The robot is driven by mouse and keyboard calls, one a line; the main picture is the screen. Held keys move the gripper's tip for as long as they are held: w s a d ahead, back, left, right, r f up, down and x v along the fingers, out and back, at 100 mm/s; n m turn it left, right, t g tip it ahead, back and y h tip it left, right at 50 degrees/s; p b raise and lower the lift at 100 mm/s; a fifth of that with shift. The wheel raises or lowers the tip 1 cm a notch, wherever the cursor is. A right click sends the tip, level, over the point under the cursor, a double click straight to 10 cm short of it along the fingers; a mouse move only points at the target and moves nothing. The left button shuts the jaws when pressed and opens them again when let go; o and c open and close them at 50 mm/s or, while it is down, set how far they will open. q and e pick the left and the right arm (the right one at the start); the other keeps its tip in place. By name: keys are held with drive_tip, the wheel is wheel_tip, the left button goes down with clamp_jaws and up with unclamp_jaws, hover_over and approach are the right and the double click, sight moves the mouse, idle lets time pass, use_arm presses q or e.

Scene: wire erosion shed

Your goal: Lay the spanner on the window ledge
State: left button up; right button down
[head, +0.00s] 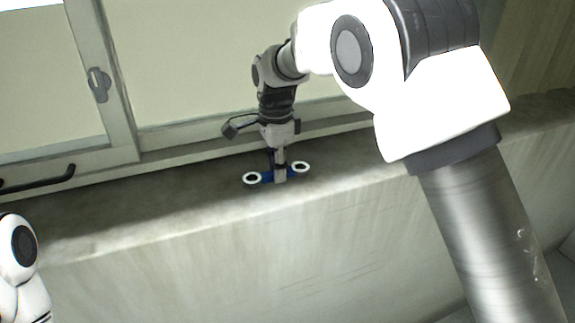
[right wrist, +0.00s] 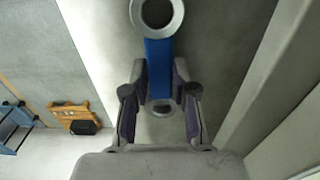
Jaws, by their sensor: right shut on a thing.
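The spanner has a blue shaft and a pale ring at each end. In the head view its right ring (head: 301,167) and left ring stick out on both sides of my right gripper (head: 280,174). The gripper points down and is shut on the blue shaft. The spanner is level over the window ledge (head: 150,205), low at its surface; I cannot tell whether it touches. In the right wrist view the blue shaft (right wrist: 159,62) runs between the fingers of my right gripper (right wrist: 160,92), over the grey ledge (right wrist: 215,50). My left gripper is out of view.
The window frame (head: 122,120) with a latch (head: 98,84) and a dark handle (head: 38,180) stands behind the ledge. The ledge is bare on both sides of the spanner. Its front edge drops to a wall. An orange-brown object (right wrist: 75,117) shows below in the wrist view.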

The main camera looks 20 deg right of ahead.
drive_tip(key=shift+s+d+r, duration=0.15)
drive_tip(key=shift+s+d, duration=0.15)
drive_tip(key=shift+d, duration=0.5)
drive_tip(key=c, duration=1.3)
unclamp_jaws()
drive_tip(key=shift+w+f, duration=0.25)
drive_tip(key=shift+f, duration=0.05)
drive_tip(key=o, duration=0.4)
drive_tip(key=shift+w+a+f, duration=0.1)
drive_tip(key=shift+w+a, duration=0.15)
drive_tip(key=shift+w, duration=0.05)
drive_tip(key=shift+w+a, duration=0.1)
drive_tip(key=shift+a, duration=0.3)
drive_tip(key=shift+s+d+r, duration=0.2)
drive_tip(key=shift+s+r, duration=0.15)
drive_tip(key=r+b, duration=0.1)
drive_tip(key=r, duration=0.1)
drive_tip(key=r+b, duration=0.1)
drive_tip(key=r, duration=0.1)
drive_tip(key=shift+w+d+r, duration=0.15)
drive_tip(key=shift+w, duration=0.05)
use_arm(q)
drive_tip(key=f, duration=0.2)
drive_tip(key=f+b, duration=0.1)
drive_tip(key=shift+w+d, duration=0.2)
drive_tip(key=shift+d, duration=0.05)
use_arm(e)
wheel_tip(320, 180, up, 7)
drive_tip(key=shift+s+r, duration=0.15)
drive_tip(key=shift+r, duration=0.05)
